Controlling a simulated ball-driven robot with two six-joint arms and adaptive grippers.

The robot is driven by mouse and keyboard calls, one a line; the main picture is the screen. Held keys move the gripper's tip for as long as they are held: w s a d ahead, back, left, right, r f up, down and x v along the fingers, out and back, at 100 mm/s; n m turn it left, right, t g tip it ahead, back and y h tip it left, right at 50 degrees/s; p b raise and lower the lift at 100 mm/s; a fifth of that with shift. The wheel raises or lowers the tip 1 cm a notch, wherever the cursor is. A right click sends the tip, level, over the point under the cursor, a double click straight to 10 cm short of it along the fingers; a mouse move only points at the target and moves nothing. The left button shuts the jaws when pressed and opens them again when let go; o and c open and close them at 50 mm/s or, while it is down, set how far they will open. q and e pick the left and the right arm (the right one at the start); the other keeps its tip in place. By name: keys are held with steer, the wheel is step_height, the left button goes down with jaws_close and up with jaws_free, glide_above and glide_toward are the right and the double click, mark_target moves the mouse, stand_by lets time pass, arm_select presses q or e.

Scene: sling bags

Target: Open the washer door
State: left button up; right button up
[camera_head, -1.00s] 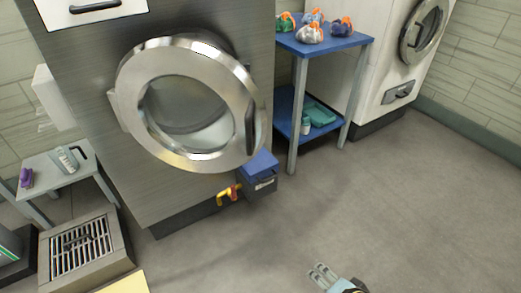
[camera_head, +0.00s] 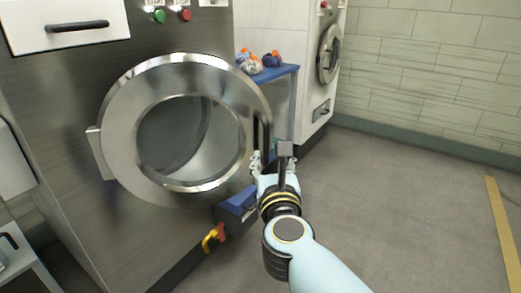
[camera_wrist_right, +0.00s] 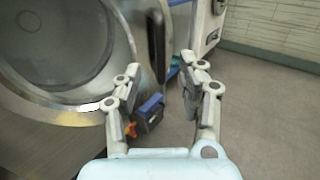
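The washer (camera_head: 60,85) is a large grey machine on the left of the head view. Its round metal door (camera_head: 119,130) with a glass window looks closed. A dark vertical handle (camera_head: 256,131) sits on the door's right edge; it also shows in the right wrist view (camera_wrist_right: 156,45). My right gripper (camera_head: 264,158) is just below and beside the handle in the head view. In the right wrist view its fingers (camera_wrist_right: 160,70) are spread, with the handle ahead between them and nothing held. My left gripper is not in view.
A blue box (camera_head: 238,203) and a yellow-red valve (camera_head: 214,236) are low at the washer's front. A blue-topped shelf (camera_head: 283,72) with bundled bags (camera_head: 250,66) stands behind, beside a white machine (camera_head: 275,30). The floor at right is clear.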

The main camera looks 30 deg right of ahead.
mark_target(267, 139)
steer(key=x, duration=1.1)
steer(key=shift+f, duration=0.35)
steer(key=shift+c, duration=0.4)
jaws_close()
